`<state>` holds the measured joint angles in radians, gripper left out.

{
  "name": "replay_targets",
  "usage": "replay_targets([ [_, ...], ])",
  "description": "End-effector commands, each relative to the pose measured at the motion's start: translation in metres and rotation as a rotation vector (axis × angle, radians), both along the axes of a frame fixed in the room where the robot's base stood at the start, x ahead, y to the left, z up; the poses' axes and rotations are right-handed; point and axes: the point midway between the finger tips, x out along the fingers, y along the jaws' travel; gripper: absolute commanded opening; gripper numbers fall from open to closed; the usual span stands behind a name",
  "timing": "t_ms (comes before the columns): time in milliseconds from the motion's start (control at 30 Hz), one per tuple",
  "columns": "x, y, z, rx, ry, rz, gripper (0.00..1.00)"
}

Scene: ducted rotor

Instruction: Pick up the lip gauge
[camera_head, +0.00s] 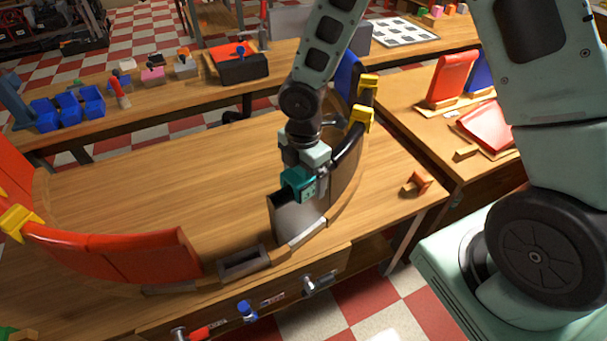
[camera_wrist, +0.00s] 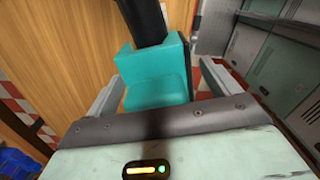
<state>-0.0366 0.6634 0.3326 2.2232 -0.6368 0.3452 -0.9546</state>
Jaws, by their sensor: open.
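A teal block-like piece, which I take to be the lip gauge (camera_wrist: 158,88), lies between the two fingers of my gripper (camera_wrist: 162,85). In the head view the lip gauge (camera_head: 296,184) sits at the top of the dark lip of a grey curved duct segment (camera_head: 293,217). My gripper (camera_head: 307,160) is directly above it, pointing down. In the wrist view the fingers stand on either side of the gauge, with a gap visible at least on the right. The black lip (camera_wrist: 143,18) shows beyond it. The gauge's underside is hidden.
The duct ring stands on the wooden table (camera_head: 150,190), with red panels (camera_head: 115,255) at left and a black, yellow-clipped section (camera_head: 350,140) behind my gripper. Blue bins (camera_head: 68,110) stand on the back bench. The middle of the table is clear.

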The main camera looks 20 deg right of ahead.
Motion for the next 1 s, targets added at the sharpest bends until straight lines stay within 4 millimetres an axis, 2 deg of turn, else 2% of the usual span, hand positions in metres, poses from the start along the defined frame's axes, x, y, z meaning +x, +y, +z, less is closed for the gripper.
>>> replay_targets([
  [33,0.000,0.000,0.000,0.000,0.000,0.000,0.85],
  [200,0.000,0.000,0.000,0.000,0.000,0.000,0.38],
  [267,0.000,0.000,0.000,0.000,0.000,0.000,0.37],
  [300,0.000,0.000,0.001,0.000,0.000,0.000,0.33],
  [567,0.001,0.000,0.007,0.001,-0.002,-0.002,0.33],
  [1000,0.001,0.000,0.085,0.000,-0.004,-0.004,0.33],
])
